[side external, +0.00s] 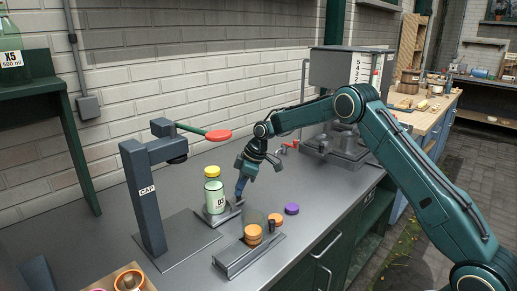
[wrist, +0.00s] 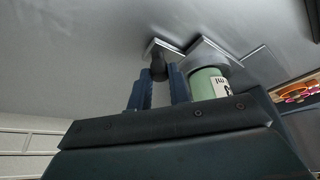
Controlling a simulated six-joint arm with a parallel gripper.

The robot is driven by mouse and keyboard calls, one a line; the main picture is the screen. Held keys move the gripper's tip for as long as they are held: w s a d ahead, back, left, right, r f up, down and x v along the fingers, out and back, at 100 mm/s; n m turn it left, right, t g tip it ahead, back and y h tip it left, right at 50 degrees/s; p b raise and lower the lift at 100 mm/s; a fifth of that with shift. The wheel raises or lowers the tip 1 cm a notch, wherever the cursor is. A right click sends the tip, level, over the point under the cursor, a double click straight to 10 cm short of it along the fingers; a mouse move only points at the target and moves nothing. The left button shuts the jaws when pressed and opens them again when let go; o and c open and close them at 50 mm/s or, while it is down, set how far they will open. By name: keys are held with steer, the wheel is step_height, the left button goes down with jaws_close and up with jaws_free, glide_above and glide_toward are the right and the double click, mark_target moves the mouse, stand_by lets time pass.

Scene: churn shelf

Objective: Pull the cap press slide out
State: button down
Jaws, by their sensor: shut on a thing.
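The cap press (side external: 148,200) is a dark post labelled CAP with an overhanging head and a green lever ending in a red knob. Its slide (side external: 208,218), a small plate, sticks out to the right of the press base. A pale green bottle (side external: 213,197) with a yellow cap stands upright on the slide; the bottle also shows in the wrist view (wrist: 208,84). My gripper (side external: 239,200) is at the slide's right end. In the wrist view my fingers are shut on the slide's dark knob (wrist: 158,68), beside the bottle.
A metal rack (side external: 236,262) with orange caps stands in front of the slide, near the counter's front edge. A purple cap (side external: 292,209) lies to its right. A grey filling machine (side external: 345,100) stands behind my arm. The counter between gripper and filler is mostly clear.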

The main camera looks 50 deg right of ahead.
steer(key=shift+d, duration=0.5)
steer(key=c, duration=1.3)
jaws_free()
steer(key=v, duration=1.3)
steer(key=shift+r, duration=0.4)
steer(key=shift+s, duration=0.15)
